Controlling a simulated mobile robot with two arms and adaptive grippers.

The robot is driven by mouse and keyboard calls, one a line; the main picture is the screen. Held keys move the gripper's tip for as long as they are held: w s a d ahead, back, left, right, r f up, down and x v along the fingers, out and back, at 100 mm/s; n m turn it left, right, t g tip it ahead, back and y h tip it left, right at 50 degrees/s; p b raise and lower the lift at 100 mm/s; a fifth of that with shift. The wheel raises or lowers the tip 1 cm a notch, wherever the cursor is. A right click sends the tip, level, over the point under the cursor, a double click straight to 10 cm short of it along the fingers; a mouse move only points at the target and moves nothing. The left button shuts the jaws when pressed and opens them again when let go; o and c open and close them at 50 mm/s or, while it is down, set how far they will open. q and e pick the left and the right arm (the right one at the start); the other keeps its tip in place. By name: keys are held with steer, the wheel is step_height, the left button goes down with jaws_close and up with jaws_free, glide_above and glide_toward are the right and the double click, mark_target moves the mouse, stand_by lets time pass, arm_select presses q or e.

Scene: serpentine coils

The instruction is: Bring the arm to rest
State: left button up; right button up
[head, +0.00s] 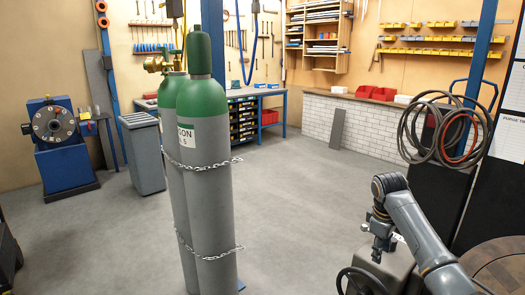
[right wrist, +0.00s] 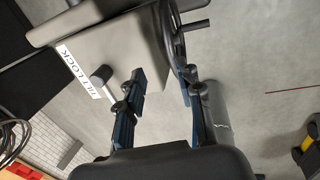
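My right arm comes in from the lower right of the head view. Its gripper (head: 377,250) points down, just above or beside a grey box-like unit (head: 398,262) with a black handwheel (head: 360,283). In the right wrist view the two fingers of my right gripper (right wrist: 161,85) stand apart with nothing between them. The grey unit (right wrist: 120,45) with a white lettered label (right wrist: 79,70) lies past the fingertips there. I cannot tell whether the gripper touches it. My left gripper does not show.
Two chained green-and-grey gas cylinders (head: 205,150) stand in the middle. Coiled hoses (head: 445,130) hang at the right, near a round brown top (head: 500,265). A grey bin (head: 142,152) and a blue machine (head: 62,150) stand at the left. The floor between is clear.

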steer(key=s+a+f+m+y, duration=0.1)
steer(key=s+a+f, duration=0.5)
steer(key=s+f, duration=0.4)
steer(key=s+a+f, duration=0.6)
steer(key=s+f, duration=0.3)
steer(key=f, duration=0.1)
steer(key=s+r+m+t+y, duration=0.1)
steer(key=s+r+m, duration=0.15)
steer(key=s, duration=0.95)
steer(key=s+r+m+t, duration=0.1)
steer(key=s+m, duration=0.2)
steer(key=s, duration=0.9)
step_height(320, 180, down, 26)
steer(key=s+g, duration=0.1)
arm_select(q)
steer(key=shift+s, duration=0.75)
arm_select(e)
steer(key=s+d+f+g, duration=0.1)
steer(key=s+d+f, duration=0.1)
steer(key=s+f, duration=1.4)
steer(key=shift+s+d+n+g, duration=0.25)
steer(key=shift+s+n+g, duration=0.05)
steer(key=shift+s+n, duration=0.1)
steer(key=shift+f, duration=0.1)
